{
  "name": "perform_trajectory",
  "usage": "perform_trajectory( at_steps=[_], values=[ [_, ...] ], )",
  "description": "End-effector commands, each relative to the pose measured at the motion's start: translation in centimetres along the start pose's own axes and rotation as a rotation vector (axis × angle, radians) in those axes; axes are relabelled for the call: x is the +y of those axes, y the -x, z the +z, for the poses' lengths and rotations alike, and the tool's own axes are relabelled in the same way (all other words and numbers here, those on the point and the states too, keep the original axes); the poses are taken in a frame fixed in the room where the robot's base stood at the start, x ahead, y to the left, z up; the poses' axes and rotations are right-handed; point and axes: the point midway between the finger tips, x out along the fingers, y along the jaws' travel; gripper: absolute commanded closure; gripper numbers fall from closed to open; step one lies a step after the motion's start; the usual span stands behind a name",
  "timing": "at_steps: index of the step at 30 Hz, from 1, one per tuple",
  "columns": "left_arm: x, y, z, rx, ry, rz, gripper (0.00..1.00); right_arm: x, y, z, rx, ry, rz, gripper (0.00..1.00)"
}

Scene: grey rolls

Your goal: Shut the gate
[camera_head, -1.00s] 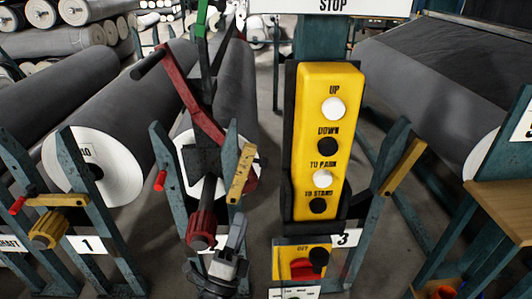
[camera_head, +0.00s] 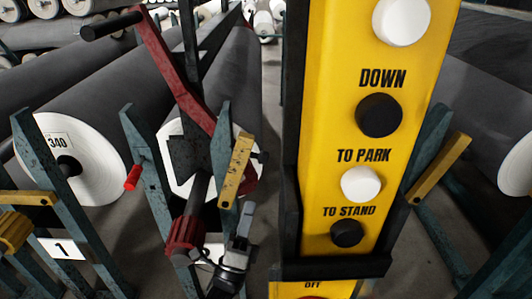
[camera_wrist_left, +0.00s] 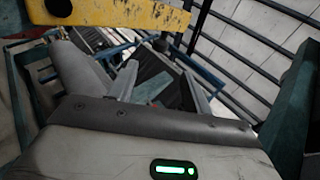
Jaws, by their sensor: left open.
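A worn yellow bar, which looks like the gate (camera_head: 236,168), stands steeply tilted on the middle roll stand, at a blue-green post. A yellow bar, apparently the same one, crosses the top of the left wrist view (camera_wrist_left: 125,13), with a dark hole or bolt near its left end. My left gripper (camera_head: 247,213) is just below and right of the bar's lower end in the head view. Its two fingers (camera_wrist_left: 160,85) are spread with nothing between them. I cannot tell whether it touches the bar. My right gripper is out of view.
A yellow push-button panel (camera_head: 330,185) stands close on the right of my gripper. A red crank lever (camera_head: 175,75) and red knob (camera_head: 185,233) are on its left. Other yellow bars show on the left stand (camera_head: 25,198) and right stand (camera_head: 438,168). Large grey rolls (camera_head: 105,105) lie behind.

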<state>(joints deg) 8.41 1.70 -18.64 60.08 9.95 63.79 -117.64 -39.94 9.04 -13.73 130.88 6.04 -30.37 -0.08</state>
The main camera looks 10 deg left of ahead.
Motion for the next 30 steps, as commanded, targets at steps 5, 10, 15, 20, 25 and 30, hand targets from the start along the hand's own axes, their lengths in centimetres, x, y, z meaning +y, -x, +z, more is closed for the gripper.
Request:
perform_trajectory(
  at_steps=[5,10,15,20,25,30],
  values=[
    [-0.2,-3.6,0.1,0.0,0.0,-0.004,0.5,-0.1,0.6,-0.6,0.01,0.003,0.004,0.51],
    [-0.2,-7.4,0.1,0.001,-0.001,-0.005,0.5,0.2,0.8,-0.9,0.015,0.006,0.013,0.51],
    [-0.1,-10.9,0.0,0.002,-0.001,-0.003,0.5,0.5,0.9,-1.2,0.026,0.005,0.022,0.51],
    [-0.1,-13.3,0.0,0.001,0.0,-0.001,0.5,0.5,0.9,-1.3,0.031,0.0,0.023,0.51],
    [-0.1,-14.6,0.0,0.002,0.0,-0.001,0.5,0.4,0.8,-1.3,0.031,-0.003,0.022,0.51],
    [-0.1,-14.9,0.0,0.002,0.0,0.001,0.5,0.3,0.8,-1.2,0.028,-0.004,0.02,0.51]
  ],
)
